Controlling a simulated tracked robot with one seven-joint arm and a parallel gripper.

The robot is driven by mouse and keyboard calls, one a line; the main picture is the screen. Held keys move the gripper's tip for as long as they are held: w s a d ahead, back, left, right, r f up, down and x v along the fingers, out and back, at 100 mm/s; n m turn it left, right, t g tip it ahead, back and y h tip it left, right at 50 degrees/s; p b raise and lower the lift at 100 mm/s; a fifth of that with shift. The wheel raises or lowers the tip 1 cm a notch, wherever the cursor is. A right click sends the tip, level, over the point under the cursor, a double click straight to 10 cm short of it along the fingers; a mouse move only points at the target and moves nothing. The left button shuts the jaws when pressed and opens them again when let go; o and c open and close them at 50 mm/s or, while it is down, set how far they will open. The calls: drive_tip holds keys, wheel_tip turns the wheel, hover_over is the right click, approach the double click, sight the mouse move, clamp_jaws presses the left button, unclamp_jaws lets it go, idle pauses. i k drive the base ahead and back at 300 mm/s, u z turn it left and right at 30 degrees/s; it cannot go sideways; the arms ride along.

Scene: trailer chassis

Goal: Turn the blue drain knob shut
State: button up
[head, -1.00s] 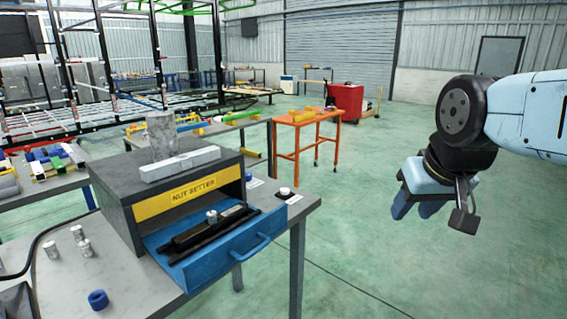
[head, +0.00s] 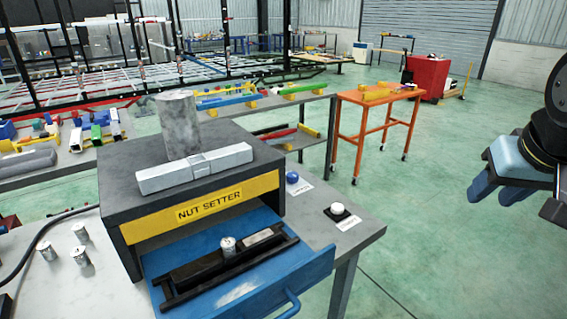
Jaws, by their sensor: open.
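A small blue knob (head: 292,177) sits on the grey bench top, just right of the nut setter box. A label lies beside it, too small to read. I cannot tell whether the knob is turned open or shut. Part of my gripper is cut off by the picture edge.
The nut setter box (head: 118,179) has its blue drawer (head: 325,262) pulled out at the front. A white knob (head: 338,208) stands near the bench's right corner. An orange table (head: 352,98) stands behind. The green floor between bench and gripper is clear.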

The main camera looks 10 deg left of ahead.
sight(292, 177)
drive_tip(key=u, duration=0.3)
drive_tip(key=i, duration=0.7)
drive_tip(key=u, duration=0.55)
drive_tip(key=k, duration=0.85)
drive_tip(key=u, duration=0.2)
drive_tip(key=i, duration=0.85)
drive_tip(key=z, duration=0.05)
